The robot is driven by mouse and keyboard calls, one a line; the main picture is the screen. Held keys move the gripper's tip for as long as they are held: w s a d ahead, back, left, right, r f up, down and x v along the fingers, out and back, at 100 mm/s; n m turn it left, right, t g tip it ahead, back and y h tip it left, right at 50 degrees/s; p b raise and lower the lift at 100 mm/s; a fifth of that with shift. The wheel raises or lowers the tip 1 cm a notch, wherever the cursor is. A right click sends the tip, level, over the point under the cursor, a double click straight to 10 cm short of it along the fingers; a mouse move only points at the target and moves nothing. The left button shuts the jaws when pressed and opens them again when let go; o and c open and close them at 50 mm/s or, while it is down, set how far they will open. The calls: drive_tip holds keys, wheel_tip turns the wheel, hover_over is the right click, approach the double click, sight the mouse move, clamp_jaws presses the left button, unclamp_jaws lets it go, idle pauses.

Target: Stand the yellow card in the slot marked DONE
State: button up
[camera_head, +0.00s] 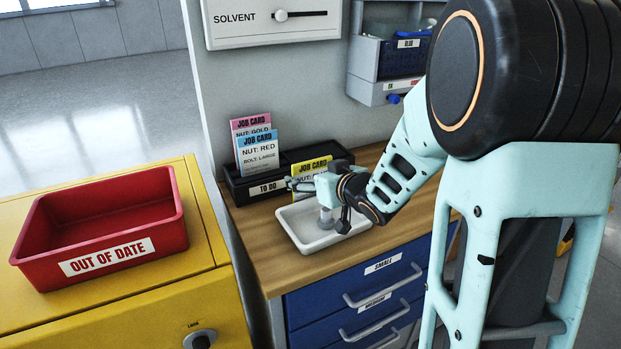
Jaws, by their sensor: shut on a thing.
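The yellow job card (311,165) stands upright at the right part of the black card rack (233,187). My gripper (297,185) comes in from the right and is shut on the yellow card. The gripper hides the card's lower part, so I cannot tell whether its bottom edge is inside the slot. The TO DO label (266,188) is on the left front of the rack. No DONE label shows; the front of the right slot is behind my gripper.
A pink card (250,122) and a blue card (258,152) stand in the TO DO slot. A white tray (290,232) lies below my gripper on the wooden bench (258,222). A red OUT OF DATE bin (110,257) sits on the yellow cabinet at left.

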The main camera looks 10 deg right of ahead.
drive_tip(key=shift+f, duration=0.15)
drive_tip(key=o, duration=1)
drive_tip(key=shift+o, duration=0.2)
